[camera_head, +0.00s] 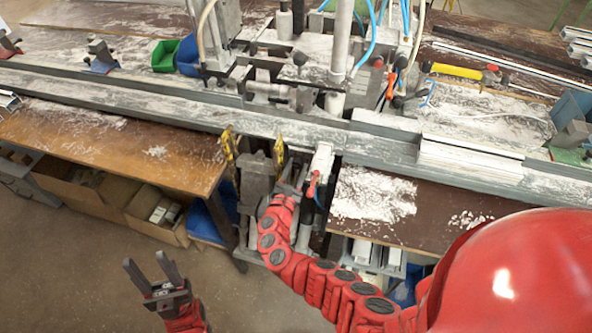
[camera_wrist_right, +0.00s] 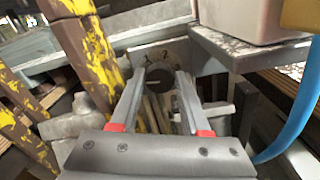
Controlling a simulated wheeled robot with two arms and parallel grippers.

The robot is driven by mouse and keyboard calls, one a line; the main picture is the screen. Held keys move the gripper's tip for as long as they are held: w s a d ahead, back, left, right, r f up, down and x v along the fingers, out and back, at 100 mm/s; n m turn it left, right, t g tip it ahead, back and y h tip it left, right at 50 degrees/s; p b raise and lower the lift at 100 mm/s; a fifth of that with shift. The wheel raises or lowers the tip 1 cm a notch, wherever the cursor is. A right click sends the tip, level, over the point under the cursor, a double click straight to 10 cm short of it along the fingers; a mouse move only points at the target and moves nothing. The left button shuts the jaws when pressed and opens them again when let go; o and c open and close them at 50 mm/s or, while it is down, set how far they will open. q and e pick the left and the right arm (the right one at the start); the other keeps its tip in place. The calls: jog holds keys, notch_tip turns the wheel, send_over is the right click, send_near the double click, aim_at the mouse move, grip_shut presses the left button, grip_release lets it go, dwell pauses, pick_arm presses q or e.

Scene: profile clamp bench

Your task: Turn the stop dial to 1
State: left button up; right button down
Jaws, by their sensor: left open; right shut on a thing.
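The stop dial (camera_wrist_right: 160,86) is a dark round knob on a pale plate, seen in the right wrist view. A "2" shows on the plate above it; other marks to its left are too small to read surely. A short light line shows on the knob's left part. My right gripper (camera_wrist_right: 164,78) is shut on the dial, one finger on each side. In the head view my right arm reaches to the bench's front gap, where its own wrist hides the dial. My left gripper (camera_head: 152,272) is open and empty, over the floor at lower left.
Yellow-and-brown posts (camera_wrist_right: 88,50) stand close to the left of my right gripper, and a blue hose (camera_wrist_right: 303,100) hangs at the right. A long metal profile rail (camera_head: 180,112) crosses the bench. Cardboard boxes (camera_head: 122,195) stand under the left table.

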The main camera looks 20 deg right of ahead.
jog(key=m+b, duration=0.2)
jog(key=b, duration=0.1)
jog(key=m+b, duration=0.3)
jog(key=b, duration=0.1)
jog(key=m+b, duration=0.3)
jog(key=b, duration=0.1)
jog(key=shift+d+f, duration=0.1)
jog(key=shift+f, duration=0.3)
jog(key=shift+r+m+b, duration=0.25)
jog(key=shift+m+b, duration=0.95)
jog(key=shift+b, duration=0.2)
jog(key=c, duration=0.7)
grip_release()
jog(key=shift+o, duration=0.2)
jog(key=shift+s, duration=0.1)
jog(key=b+v, duration=0.1)
jog(key=v, duration=1.6)
jog(key=shift+b, duration=0.4)
